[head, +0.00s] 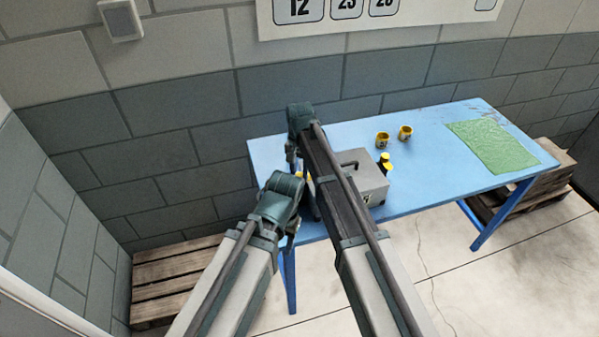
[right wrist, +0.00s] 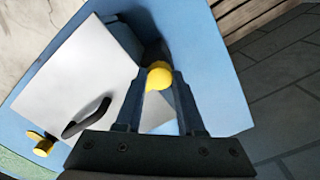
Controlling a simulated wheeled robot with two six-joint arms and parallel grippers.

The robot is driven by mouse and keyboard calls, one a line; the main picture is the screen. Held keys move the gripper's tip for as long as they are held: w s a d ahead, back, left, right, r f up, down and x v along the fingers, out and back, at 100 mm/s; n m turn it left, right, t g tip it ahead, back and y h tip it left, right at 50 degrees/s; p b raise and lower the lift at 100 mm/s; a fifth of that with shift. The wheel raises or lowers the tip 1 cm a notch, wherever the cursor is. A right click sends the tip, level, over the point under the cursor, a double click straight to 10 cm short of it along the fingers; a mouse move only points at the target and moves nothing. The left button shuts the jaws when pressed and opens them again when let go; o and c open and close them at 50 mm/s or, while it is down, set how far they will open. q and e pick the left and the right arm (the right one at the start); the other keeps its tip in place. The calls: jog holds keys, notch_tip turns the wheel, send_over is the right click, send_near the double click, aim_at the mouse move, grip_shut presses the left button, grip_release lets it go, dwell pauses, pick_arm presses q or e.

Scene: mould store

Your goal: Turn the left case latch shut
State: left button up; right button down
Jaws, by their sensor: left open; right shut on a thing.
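The grey case (head: 371,184) stands on the blue table, partly hidden behind my right arm in the head view. In the right wrist view, its pale lid (right wrist: 85,72) and black handle (right wrist: 87,118) show. My right gripper (right wrist: 158,80) is shut on the yellow knob (right wrist: 159,76) of the left case latch, beside the case. The latch's own angle is mostly hidden by the fingers. The right latch's yellow knob (head: 385,158) shows at the case's other side, also in the right wrist view (right wrist: 42,146). My left gripper (head: 291,228) is open, low at the table's left front edge, apart from the case.
The blue table (head: 430,190) has free room right of the case. Wooden pallets (head: 165,275) (head: 530,190) lie on the floor. A brick wall runs behind.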

aim_at(300, 175)
jog(key=shift+m, duration=0.6)
jog(key=c, duration=0.5)
grip_release()
notch_tip(300, 175, up, 14)
jog(key=p, duration=1.3)
jog(key=shift+f+p, duration=0.1)
jog(key=shift+p, duration=0.3)
